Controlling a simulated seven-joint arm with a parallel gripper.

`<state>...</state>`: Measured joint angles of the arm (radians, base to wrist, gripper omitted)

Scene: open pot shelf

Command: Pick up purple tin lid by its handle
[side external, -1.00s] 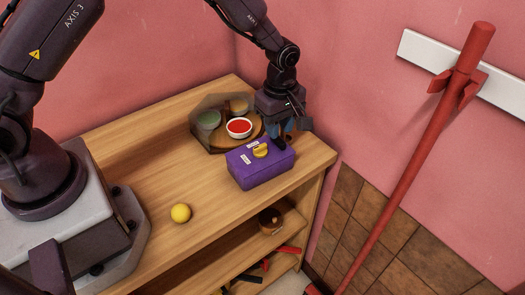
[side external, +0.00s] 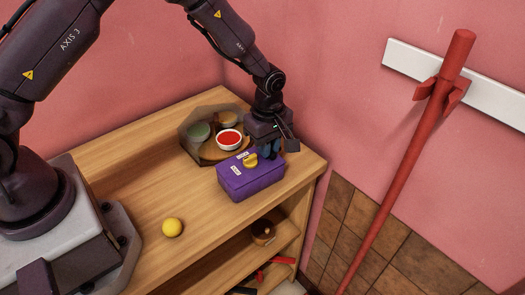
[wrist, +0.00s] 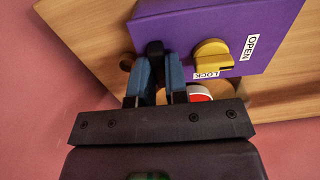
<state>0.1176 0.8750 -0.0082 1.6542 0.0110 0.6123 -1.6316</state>
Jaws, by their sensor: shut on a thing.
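The purple tin (side external: 240,184) stands on the wooden shelf top near its right end; its lid also shows in the wrist view (wrist: 165,22). A yellow knob (wrist: 211,54) sits on the lid beside white OPEN and LOCK labels; it also shows in the side view (side external: 250,160). A black handle (wrist: 154,47) rises at the lid's edge. My gripper (side external: 269,152) is down at the tin's far right side. In the wrist view my gripper (wrist: 160,75) has its blue fingers closed around the handle. The handle's lower part is hidden.
A dark-sided tray (side external: 190,150) with several bowls, one holding red contents (side external: 229,138), stands just behind the tin. A yellow ball (side external: 172,227) lies on the bare wood at the front left. A brown pot (side external: 263,232) stands on the lower shelf. A pink wall rises behind.

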